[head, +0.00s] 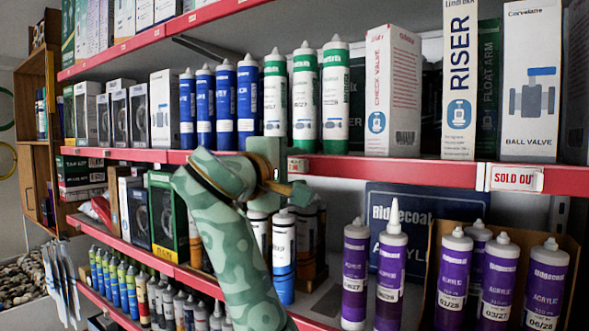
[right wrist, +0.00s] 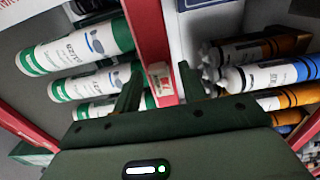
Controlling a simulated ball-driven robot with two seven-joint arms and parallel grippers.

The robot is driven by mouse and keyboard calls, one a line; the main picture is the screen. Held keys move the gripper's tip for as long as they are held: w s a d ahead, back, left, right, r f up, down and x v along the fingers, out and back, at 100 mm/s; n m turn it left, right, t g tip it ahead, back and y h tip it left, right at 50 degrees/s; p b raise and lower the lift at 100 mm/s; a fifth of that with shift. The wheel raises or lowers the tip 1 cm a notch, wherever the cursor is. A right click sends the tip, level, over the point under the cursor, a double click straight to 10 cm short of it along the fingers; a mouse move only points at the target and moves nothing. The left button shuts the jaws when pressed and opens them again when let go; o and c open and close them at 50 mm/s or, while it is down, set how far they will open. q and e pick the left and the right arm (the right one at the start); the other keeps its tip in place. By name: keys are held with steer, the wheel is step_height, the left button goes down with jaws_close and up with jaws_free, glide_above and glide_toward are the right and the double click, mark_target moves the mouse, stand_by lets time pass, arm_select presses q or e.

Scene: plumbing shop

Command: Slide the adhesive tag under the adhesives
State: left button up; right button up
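A small white tag (head: 298,166) sits on the red front rail of the middle shelf, below the green-and-white tubes (head: 306,95); its print is too small to read. My right gripper (head: 280,176) is at this rail, just left of the tag. In the right wrist view its two fingers (right wrist: 160,88) stand apart, with the rail and the tag (right wrist: 160,80) between them. I see no clear grip on the tag. Blue tubes (head: 223,105) stand left of the green ones. Purple acrylic tubes (head: 391,275) stand on the lower shelf. My left gripper is out of view.
A "SOLD OUT" tag (head: 516,178) is on the same rail farther right. Boxes, including a check valve box (head: 392,90), flank the tubes. White, blue and orange tubes (head: 283,255) stand below, partly behind my arm. An open carton (head: 440,235) holds several purple tubes.

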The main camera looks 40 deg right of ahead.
steer(key=shift+s+a, duration=0.15)
steer(key=shift+s, duration=0.05)
steer(key=b+v, duration=0.5)
steer(key=v, duration=1.1)
steer(key=shift+w, duration=0.1)
